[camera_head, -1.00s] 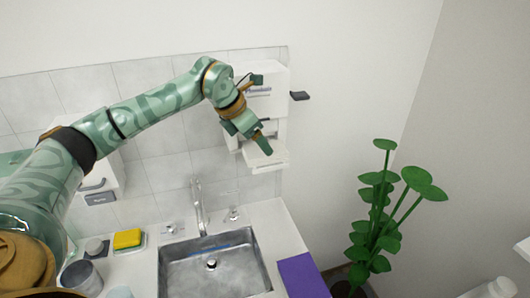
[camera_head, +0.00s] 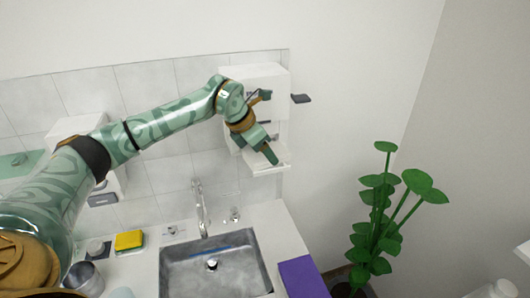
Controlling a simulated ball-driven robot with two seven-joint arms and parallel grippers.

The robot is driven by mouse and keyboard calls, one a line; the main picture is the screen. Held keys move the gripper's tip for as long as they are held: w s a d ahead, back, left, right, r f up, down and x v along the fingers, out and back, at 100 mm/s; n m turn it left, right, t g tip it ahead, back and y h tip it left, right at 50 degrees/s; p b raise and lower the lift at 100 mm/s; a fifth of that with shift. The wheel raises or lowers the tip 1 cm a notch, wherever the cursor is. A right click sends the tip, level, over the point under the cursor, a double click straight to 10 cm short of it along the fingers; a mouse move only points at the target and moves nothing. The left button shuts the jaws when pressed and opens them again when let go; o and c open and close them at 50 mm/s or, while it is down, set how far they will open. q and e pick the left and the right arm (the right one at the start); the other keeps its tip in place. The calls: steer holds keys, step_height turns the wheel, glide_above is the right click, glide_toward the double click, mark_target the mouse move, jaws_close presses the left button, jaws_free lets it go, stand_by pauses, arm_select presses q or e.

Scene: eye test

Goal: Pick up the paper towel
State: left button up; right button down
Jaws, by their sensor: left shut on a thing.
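My left gripper (camera_head: 264,148) is at the front of a white wall dispenser (camera_head: 265,76), just above its lower ledge (camera_head: 272,169). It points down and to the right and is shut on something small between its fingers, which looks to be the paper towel. The towel's outline is hidden by the fingers and hard to tell from the white dispenser behind. My right gripper is not in view.
A steel sink (camera_head: 215,268) with a tap (camera_head: 200,205) is below. A dark wall holder (camera_head: 301,98) is beside the dispenser. A green plant (camera_head: 372,240) stands at the right.

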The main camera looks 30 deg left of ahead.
arm_select(q)
steer(key=shift+r, duration=0.6)
steer(key=v, duration=0.2)
steer(key=d+v, duration=0.1)
steer(key=v, duration=0.2)
steer(key=b+v, duration=0.1)
steer(key=v, duration=0.1)
steer(key=shift+s+d+r, duration=0.1)
steer(key=shift+s+r, duration=0.15)
steer(key=shift+s, duration=0.2)
steer(key=s+r+b, duration=0.1)
steer(key=s+r, duration=0.4)
steer(key=s, duration=0.5)
steer(key=shift+a, duration=0.45)
steer(key=shift+o, duration=0.3)
